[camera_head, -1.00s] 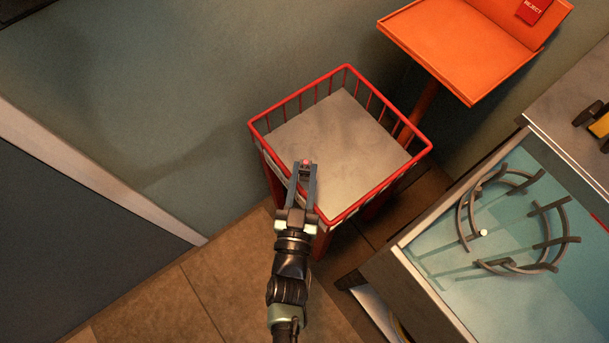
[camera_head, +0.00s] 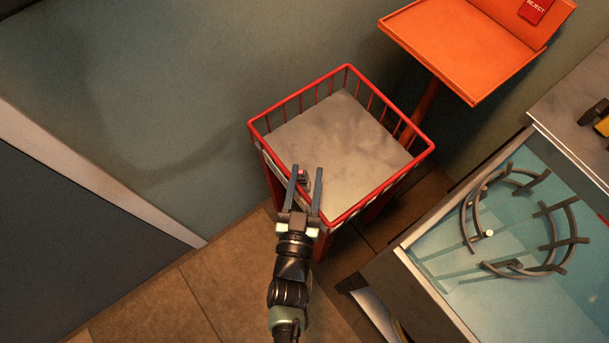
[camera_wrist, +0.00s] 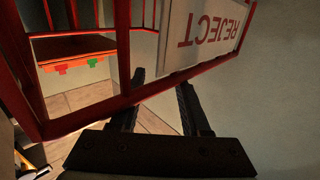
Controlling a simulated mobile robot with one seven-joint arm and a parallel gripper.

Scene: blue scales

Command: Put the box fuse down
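My gripper (camera_head: 307,170) is open over the near left side of a red wire basket with a grey floor (camera_head: 345,125).
A white REJECT sign (camera_wrist: 209,35) hangs on the basket in the wrist view. An orange tray on a post (camera_head: 455,45) stands behind right, with a red REJECT label (camera_head: 534,9). A bench with a teal top and curved dark racks (camera_head: 480,225) is at the right.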

